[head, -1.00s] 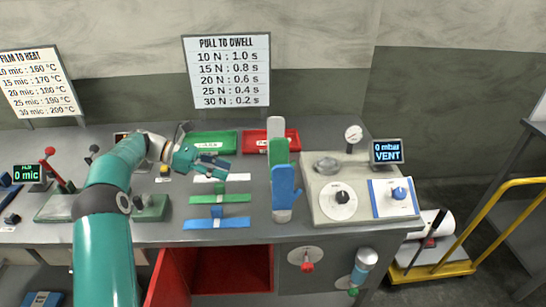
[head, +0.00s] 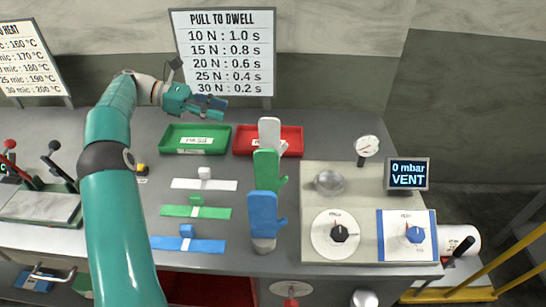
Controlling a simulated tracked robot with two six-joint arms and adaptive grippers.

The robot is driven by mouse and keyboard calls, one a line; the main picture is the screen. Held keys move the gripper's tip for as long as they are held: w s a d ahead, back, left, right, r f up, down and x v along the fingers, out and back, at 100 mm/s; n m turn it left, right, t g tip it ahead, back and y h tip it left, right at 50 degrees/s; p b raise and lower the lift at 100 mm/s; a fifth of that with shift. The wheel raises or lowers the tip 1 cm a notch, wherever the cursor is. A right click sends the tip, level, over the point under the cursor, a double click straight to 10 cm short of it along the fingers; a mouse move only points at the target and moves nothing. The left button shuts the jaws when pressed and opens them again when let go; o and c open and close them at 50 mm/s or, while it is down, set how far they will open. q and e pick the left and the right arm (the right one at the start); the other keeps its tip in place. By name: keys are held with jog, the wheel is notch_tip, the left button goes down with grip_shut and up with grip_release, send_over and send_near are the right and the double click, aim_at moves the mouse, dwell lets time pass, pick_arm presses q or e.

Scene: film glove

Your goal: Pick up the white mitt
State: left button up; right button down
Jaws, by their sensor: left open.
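The white mitt (head: 270,133) stands upright at the back of a row of mitts, in front of the red tray (head: 294,145). The green mitt (head: 267,170) stands before it and hides its lower part. The blue mitt (head: 263,215) is nearest. My left gripper (head: 218,107) is open and empty, raised above and behind the green tray (head: 164,143), to the left of the white mitt and apart from it. My right gripper is not in view.
White, green and blue strips (head: 196,212) with small blocks lie left of the mitts. A grey console (head: 313,200) with dials and a vent display (head: 408,174) stands to the right. A lever press (head: 40,205) is at far left. A sign (head: 224,50) stands behind.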

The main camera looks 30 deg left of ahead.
pick_arm(q)
send_near(274, 126)
jog(key=x, duration=0.5)
jog(key=shift+w+x, duration=0.25)
jog(key=shift+x, duration=2.3)
jog(key=shift+a+f, duration=0.15)
jog(key=shift+a, duration=0.1)
grip_shut()
